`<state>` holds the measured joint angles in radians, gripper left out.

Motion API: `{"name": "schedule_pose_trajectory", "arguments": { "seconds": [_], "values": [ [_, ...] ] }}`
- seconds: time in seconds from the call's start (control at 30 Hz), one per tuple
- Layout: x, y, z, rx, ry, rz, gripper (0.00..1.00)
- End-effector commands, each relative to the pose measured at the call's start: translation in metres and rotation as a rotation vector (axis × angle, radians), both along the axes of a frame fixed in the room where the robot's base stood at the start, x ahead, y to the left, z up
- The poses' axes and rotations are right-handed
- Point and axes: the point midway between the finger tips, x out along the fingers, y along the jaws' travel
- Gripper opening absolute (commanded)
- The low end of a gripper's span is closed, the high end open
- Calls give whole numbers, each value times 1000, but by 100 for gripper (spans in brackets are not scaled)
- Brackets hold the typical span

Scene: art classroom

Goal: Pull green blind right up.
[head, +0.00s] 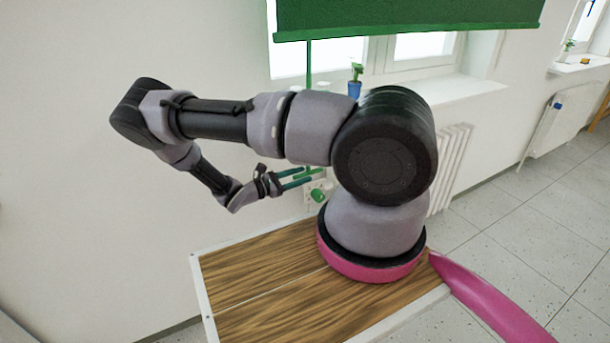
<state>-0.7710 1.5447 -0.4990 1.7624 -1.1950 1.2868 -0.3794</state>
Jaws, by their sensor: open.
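The green blind (410,15) hangs over the window at the top of the head view; its upper part is out of frame. A thin green pull strip (309,62) hangs from its lower edge at the left and passes behind my arm. Below the arm, a green piece (318,195) shows against the wall near my fingers; I cannot tell if it belongs to the strip. My gripper (307,176) is open and points right, with green visible at its fingertips. I cannot tell if the fingers touch or surround the strip.
A blue pot with a plant (355,82) stands on the windowsill (450,90). A white radiator (450,160) is below the window, right of my arm. A second sill (580,64) is at the far right. The tiled floor (530,200) at right is clear.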

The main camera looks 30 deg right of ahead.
Motion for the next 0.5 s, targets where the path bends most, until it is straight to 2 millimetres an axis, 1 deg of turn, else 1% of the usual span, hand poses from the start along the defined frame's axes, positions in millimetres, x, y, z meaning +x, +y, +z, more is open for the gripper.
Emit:
{"name": "schedule_pose_trajectory", "arguments": {
  "seconds": [0.03, 0.1, 0.2, 0.5],
  "values": [
    [0, -7, 0, 0, 0, -1, 50],
    [0, -13, 0, -1, 0, -1, 50],
    [0, -19, 0, 1, 1, -1, 50],
    [1, -21, 0, 1, 0, 0, 50]
  ]
}}
